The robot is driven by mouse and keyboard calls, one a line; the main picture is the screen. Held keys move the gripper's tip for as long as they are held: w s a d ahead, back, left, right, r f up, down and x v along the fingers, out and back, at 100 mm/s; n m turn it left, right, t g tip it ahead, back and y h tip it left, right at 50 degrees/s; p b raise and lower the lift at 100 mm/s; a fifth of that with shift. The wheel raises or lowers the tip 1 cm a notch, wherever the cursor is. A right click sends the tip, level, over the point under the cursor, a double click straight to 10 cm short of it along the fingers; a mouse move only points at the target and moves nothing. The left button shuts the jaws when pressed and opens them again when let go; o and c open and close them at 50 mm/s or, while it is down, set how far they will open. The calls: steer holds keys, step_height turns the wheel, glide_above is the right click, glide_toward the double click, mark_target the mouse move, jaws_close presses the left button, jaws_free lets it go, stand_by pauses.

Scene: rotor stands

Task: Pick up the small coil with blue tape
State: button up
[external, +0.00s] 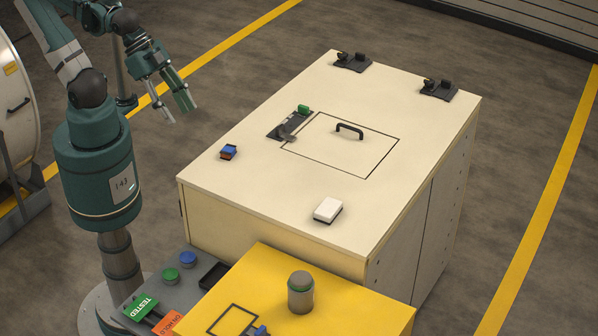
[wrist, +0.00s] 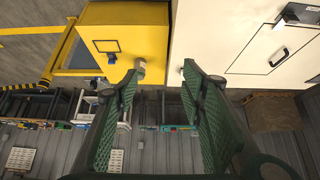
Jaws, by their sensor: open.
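A small reddish-brown piece with a blue top, which looks like the coil with blue tape (external: 228,152), sits on the left part of the cream cabinet top (external: 250,180). Another small blue piece (external: 260,331) lies by the black outlined square on the yellow cabinet, cut off by the external view's bottom edge; it also shows in the wrist view (wrist: 112,58). I cannot tell its exact form. My gripper (external: 181,112) is open and empty, in the air left of the cream cabinet, apart from both pieces. Its spread fingers also show in the wrist view (wrist: 160,74).
The cream cabinet has a hatch with a black handle (external: 349,131), a dark clamp (external: 288,126) and a white block (external: 327,209). A grey cylinder (external: 300,295) stands on the yellow cabinet (external: 375,312). A panel with green and blue buttons (external: 187,259) is beside it.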

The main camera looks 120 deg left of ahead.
steer(key=n+g+b, duration=0.3)
steer(key=n+g, duration=0.4)
steer(key=n, duration=1.2)
glide_above(228, 149)
steer(key=f, duration=1.9)
steer(key=shift+w+d, duration=0.3)
steer(key=shift+d, duration=0.05)
steer(key=shift+s+a+f+n, duration=0.2)
steer(key=shift+a+f+n, duration=0.1)
steer(key=shift+n, duration=0.1)
steer(key=shift+f+b, duration=0.3)
steer(key=shift+f, duration=1)
steer(key=shift+f, duration=0.15)
